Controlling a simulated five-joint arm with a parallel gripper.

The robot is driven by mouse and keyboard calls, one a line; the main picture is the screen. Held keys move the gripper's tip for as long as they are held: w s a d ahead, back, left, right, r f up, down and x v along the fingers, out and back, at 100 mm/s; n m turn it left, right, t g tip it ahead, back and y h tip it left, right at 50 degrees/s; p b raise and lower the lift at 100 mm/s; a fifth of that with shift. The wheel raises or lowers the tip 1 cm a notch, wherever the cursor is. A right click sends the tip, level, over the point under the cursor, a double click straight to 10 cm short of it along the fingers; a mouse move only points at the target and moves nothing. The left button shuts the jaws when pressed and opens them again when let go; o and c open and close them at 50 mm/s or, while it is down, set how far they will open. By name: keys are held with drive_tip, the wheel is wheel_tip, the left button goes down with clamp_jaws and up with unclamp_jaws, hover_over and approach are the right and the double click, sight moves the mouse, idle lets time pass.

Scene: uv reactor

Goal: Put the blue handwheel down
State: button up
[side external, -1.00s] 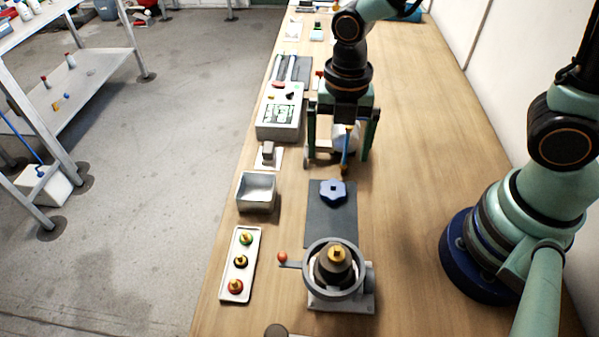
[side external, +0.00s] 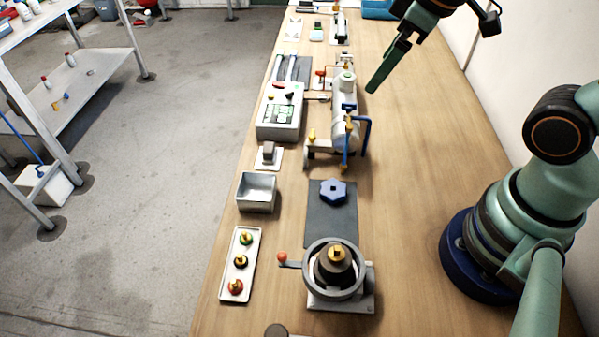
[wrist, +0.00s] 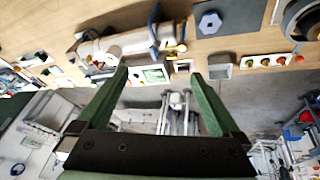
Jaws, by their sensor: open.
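The blue handwheel (side external: 333,191) lies flat on the dark grey mat (side external: 320,228) in the side external view. Nothing holds it. It also shows near the top of the wrist view (wrist: 210,22), on the same mat. My gripper (side external: 375,88) is raised over the far right part of the bench, well away from the handwheel, and its fingers overlap in the side view. In the wrist view my gripper (wrist: 160,76) has its two green fingers spread wide with nothing between them.
The reactor (side external: 345,125), with blue and yellow fittings, stands beyond the mat. A round grey fixture (side external: 318,292) with a red-knobbed handle stands in front. A metal bin (side external: 257,207) and a white tray (side external: 230,288) of knobs are at left.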

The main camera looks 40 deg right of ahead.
drive_tip(key=m, duration=0.1)
drive_tip(key=d+r+m, duration=0.1)
drive_tip(key=m, duration=0.1)
drive_tip(key=d+m+t, duration=0.1)
drive_tip(key=shift+s+r+m, duration=0.35)
drive_tip(key=shift+m, duration=0.05)
